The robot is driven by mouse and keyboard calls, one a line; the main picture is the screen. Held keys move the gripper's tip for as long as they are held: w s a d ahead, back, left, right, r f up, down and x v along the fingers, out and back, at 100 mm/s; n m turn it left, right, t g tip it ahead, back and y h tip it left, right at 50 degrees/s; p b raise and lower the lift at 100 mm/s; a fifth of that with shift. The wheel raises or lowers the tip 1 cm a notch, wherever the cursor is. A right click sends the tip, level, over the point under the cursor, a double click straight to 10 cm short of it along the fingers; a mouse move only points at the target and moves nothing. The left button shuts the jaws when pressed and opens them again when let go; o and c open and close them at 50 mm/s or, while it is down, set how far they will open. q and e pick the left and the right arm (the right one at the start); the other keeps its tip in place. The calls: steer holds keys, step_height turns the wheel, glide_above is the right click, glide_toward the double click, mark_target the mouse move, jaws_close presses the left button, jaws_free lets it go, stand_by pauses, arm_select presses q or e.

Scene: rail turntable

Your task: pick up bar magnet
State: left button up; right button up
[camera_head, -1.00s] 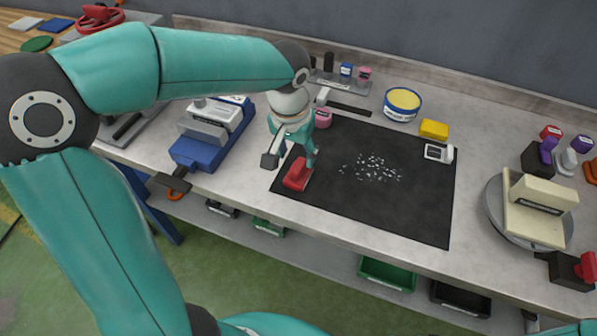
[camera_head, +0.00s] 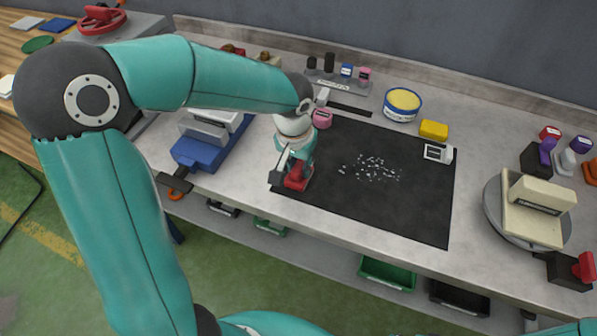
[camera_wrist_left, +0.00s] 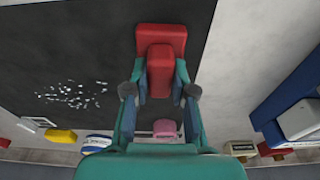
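The bar magnet, a red block with a raised red grip (camera_head: 297,183), sits on the black mat (camera_head: 400,215) near its left edge. In the left wrist view the magnet (camera_wrist_left: 160,38) lies straight ahead, its grip between the two fingers. My left gripper (camera_head: 296,166) is low over the magnet and hides part of it in the head view. In the left wrist view the left gripper (camera_wrist_left: 160,78) is open, a finger on each side of the grip, with little or no gap. My right gripper is not in view.
Small metal bits (camera_head: 372,169) lie scattered on the mat. A blue vise (camera_head: 205,150) stands left of it. A turntable (camera_head: 495,212) stands right.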

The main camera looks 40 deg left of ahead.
mark_target(299, 164)
arm_select(q)
jaws_close()
step_height(299, 164, up, 20)
steer(key=p, duration=0.1)
stand_by(0.5)
steer(key=shift+o, duration=0.5)
jaws_free()
jaws_close()
